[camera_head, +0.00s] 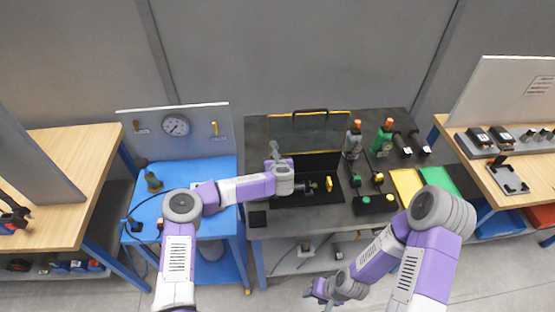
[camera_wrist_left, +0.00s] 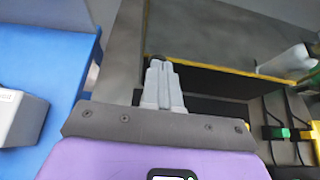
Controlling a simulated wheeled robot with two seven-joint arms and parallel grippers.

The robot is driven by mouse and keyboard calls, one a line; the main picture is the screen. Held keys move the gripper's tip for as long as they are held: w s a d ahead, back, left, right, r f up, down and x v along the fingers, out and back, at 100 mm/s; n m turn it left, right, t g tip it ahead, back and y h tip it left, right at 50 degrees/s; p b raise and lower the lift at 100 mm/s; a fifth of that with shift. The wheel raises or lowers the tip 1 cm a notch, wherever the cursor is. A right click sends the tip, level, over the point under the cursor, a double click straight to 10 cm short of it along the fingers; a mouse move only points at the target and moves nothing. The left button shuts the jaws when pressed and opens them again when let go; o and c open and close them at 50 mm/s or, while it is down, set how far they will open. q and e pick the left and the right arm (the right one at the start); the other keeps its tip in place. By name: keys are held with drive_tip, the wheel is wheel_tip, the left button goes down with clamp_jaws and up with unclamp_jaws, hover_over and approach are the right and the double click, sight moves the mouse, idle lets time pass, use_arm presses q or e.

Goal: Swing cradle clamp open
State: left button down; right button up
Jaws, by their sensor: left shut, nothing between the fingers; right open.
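A small grey fixture (camera_head: 307,188) with an upright yellow part (camera_head: 329,184) stands on the dark bench in the head view. It may be the cradle with its clamp, but it is too small to tell the clamp's position. My left gripper (camera_head: 274,149) is over the bench, left of and beyond this fixture, with its wrist partly blocking the view. Its grey fingers (camera_wrist_left: 163,86) are shut and empty in the left wrist view, pointing toward a yellow-edged dark panel. My right gripper (camera_head: 320,294) is open and low, in front of the bench.
Bottles (camera_head: 384,138), black tools and yellow and green mats (camera_head: 407,184) are to the right. A blue cart (camera_head: 200,175) is at the left.

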use_arm(q)
drive_tip(key=v, duration=0.7)
drive_tip(key=s+d+f+m+g+h, duration=0.1)
drive_tip(key=s+f+m+h, duration=0.1)
drive_tip(key=s+f+m, duration=0.2)
drive_tip(key=s+d+f+m+g+h, duration=0.1)
drive_tip(key=s+f+m, duration=0.3)
drive_tip(key=m, duration=0.5)
drive_tip(key=s+d+f+m+g+h, duration=0.1)
drive_tip(key=s+d+f+m+h, duration=0.1)
drive_tip(key=s+f+m, duration=0.3)
drive_tip(key=shift+s+d+m+h+b, duration=0.2)
drive_tip(key=shift+s+m+h, duration=0.1)
drive_tip(key=shift+m, duration=0.35)
drive_tip(key=shift+s+d+m+h+b, duration=0.1)
drive_tip(key=shift+s+m+h+b, duration=0.15)
drive_tip(key=shift+m, duration=0.4)
drive_tip(key=s+a+f+m+g, duration=0.3)
drive_tip(key=s+m, duration=0.2)
drive_tip(key=s, duration=0.3)
drive_tip(key=s+a+f+m+g, duration=0.25)
drive_tip(key=s+m, duration=0.25)
drive_tip(key=s, duration=0.3)
drive_tip(key=s+a+f+m+g, duration=0.25)
drive_tip(key=s+a+m, duration=0.2)
drive_tip(key=s, duration=0.25)
wheel_tip(320, 180, down, 13)
drive_tip(key=b, duration=1.3)
drive_tip(key=shift+w+d+b, duration=0.25)
drive_tip(key=shift+d+b, duration=0.15)
